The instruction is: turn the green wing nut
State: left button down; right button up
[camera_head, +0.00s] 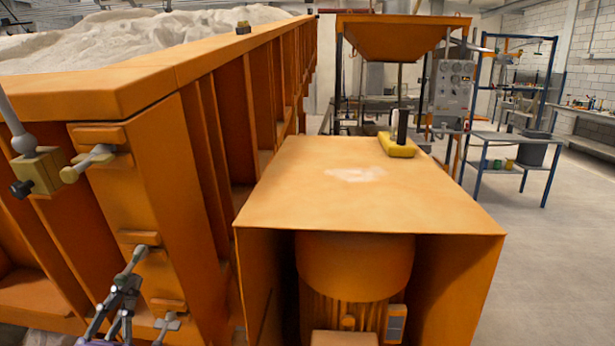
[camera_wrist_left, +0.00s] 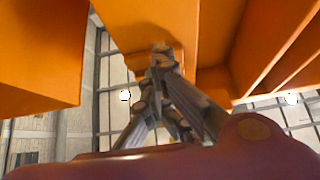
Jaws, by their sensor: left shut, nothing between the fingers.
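My left gripper (camera_head: 125,282) is at the lower left of the head view, in front of the orange end post of the sandbed. It is shut and empty. A small grey-green piece (camera_head: 137,256), perhaps the wing nut, shows just above its fingers under the middle orange bracket (camera_head: 139,238). I cannot tell whether they touch. In the left wrist view the closed fingers (camera_wrist_left: 160,58) point up against an orange part, and the piece is not clear there. A grey wing-shaped fastener (camera_head: 168,323) sits under the lower bracket. My right gripper is not in view.
Sand (camera_head: 130,40) fills the bed. An orange motor housing (camera_head: 330,195) stands to the right. Open floor (camera_head: 555,260) lies at the far right.

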pick_arm(q)
jog(key=shift+r, duration=0.1)
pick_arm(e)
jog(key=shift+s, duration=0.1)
pick_arm(q)
jog(key=s+f, duration=0.1)
jog(key=s, duration=0.5)
jog(key=shift+a+f, duration=0.35)
jog(key=shift+f, duration=0.05)
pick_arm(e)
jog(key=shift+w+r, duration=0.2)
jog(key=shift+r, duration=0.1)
pick_arm(q)
jog(key=shift+w+f, duration=0.1)
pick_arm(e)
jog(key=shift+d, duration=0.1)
